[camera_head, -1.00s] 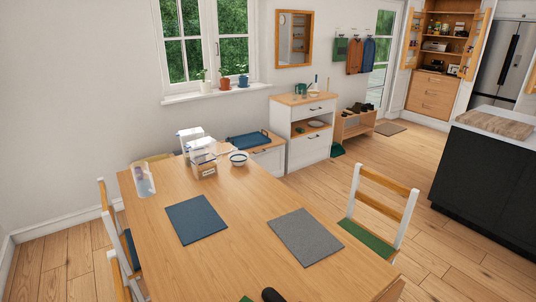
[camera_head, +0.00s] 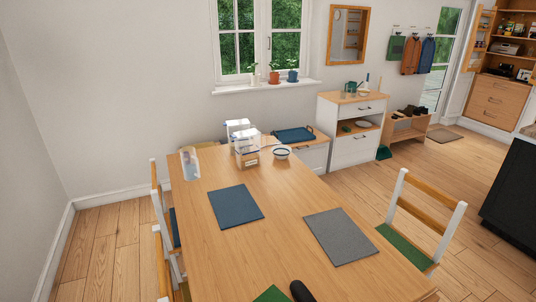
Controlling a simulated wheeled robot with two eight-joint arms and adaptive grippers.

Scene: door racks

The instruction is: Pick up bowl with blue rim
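The white bowl with a blue rim (camera_head: 281,153) sits upright near the far right edge of the wooden dining table (camera_head: 232,257). It stands just right of clear containers (camera_head: 246,148) with labels and blue edges. Neither of my grippers shows in the head view. A dark rounded shape (camera_head: 301,291) at the bottom edge lies at the near part of the table; I cannot tell what it is.
A blue placemat (camera_head: 236,206) and a grey placemat (camera_head: 340,237) lie on the table. A white chair with a green seat (camera_head: 404,245) stands at right; other chairs stand at left. A white cabinet (camera_head: 352,150) is behind. Open floor lies to the right.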

